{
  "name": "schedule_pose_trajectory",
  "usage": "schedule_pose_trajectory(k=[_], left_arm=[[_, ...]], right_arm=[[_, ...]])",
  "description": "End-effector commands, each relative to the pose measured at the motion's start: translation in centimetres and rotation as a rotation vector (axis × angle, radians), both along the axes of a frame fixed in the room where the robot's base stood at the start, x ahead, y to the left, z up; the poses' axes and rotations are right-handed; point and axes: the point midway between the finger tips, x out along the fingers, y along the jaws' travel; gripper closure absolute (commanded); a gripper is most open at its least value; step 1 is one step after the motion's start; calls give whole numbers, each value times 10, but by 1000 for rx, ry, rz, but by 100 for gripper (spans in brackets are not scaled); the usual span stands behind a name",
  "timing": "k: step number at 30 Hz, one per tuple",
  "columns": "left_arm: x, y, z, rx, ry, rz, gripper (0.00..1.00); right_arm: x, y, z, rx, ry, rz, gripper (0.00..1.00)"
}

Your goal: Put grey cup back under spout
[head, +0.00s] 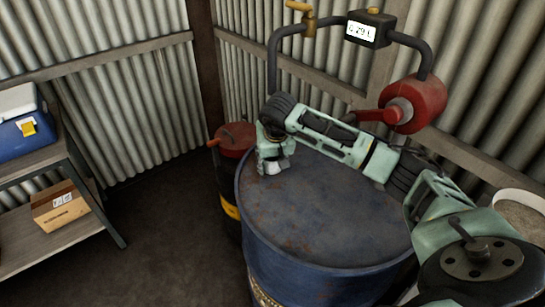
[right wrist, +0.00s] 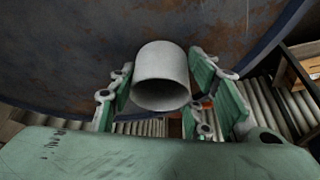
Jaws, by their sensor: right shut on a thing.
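The grey cup (right wrist: 160,68) is between the fingers of my right gripper (right wrist: 162,92) in the right wrist view, its dark opening toward the camera. My right gripper (head: 273,163) is shut on it above the far left part of the blue drum's top (head: 325,215). My left gripper is not in view.
A meter box (head: 370,28) and a red pump (head: 413,103) sit on the pipe behind my right arm. A smaller red-topped drum (head: 235,139) stands left of the blue drum. A shelf (head: 48,248) with a cooler (head: 25,125) and cardboard box (head: 60,208) is at the left.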

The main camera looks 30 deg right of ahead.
Motion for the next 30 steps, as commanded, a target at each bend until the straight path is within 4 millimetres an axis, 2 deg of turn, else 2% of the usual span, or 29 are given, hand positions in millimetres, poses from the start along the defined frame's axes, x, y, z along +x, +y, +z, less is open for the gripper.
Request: schedule_pose_trajectory(k=[8,9,15,24,27,30], left_arm=[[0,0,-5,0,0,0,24],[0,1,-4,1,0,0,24],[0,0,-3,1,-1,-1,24],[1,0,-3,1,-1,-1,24],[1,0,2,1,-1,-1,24],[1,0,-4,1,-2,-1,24]], right_arm=[[0,0,-4,-1,0,0,85],[0,0,-4,-1,0,0,53],[0,0,-3,0,1,0,36],[0,0,-2,0,1,0,36],[0,0,3,0,0,-1,36],[-4,2,14,0,-4,1,36]])
